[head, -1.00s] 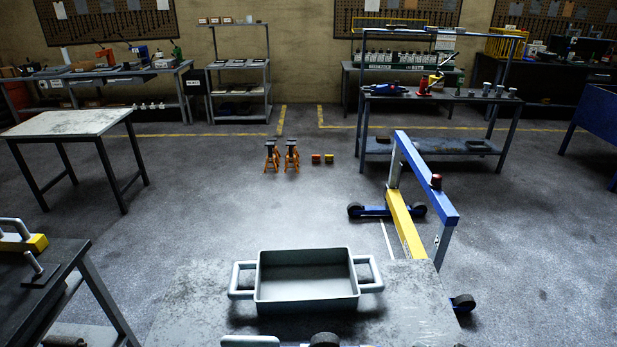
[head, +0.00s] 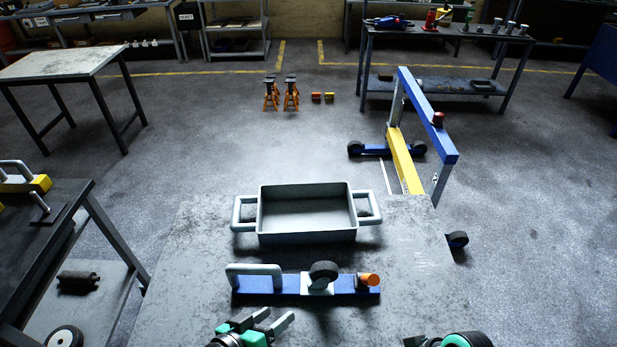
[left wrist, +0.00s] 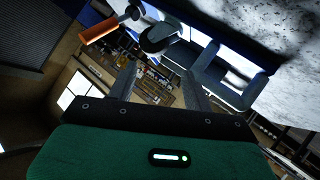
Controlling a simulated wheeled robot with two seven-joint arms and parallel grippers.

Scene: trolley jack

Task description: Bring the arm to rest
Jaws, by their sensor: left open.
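My left gripper (head: 276,318) is at the front of the grey worktable (head: 190,265), with its two fingers apart and nothing between them. In the left wrist view its fingers (left wrist: 160,82) are also apart and empty. Just beyond it lies a blue bar (head: 268,290) with a pale handle (head: 254,270), a dark caster wheel (head: 323,271) and an orange-capped part (head: 368,280). The gripper looks apart from the bar. Part of my right gripper (head: 415,341) shows at the bottom edge, and its jaws are not clear.
A grey tray with side handles (head: 308,238) stands behind the bar. A blue and yellow hoist frame (head: 428,115) stands beyond the table at right. A dark bench (head: 60,215) is at left.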

